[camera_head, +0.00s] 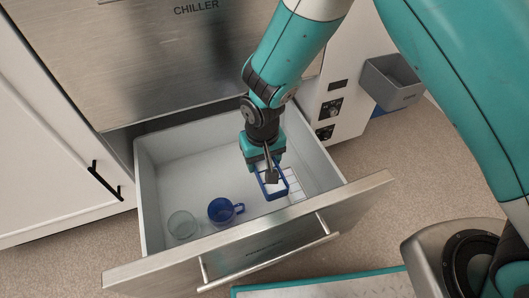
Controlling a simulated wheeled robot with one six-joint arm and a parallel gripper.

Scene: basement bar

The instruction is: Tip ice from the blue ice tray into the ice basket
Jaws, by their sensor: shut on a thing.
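The blue ice tray (284,191) is in the open chiller drawer, at its right part. Its blue rim surrounds pale contents, too small to tell as separate ice pieces. My gripper (270,174) reaches down from above and is shut on the tray's near-arm side, hiding part of it. I cannot tell whether the tray touches the drawer floor. A grey open bin (396,98), which looks like the ice basket, hangs on the white side panel at the upper right; its inside looks empty from here.
A blue mug (221,211) and a clear glass (182,224) stand in the drawer, left of the tray. A white slotted piece (296,182) lies beside the tray. The drawer front (330,222) with its bar handle sticks out over the floor. A white cabinet (50,150) is at left.

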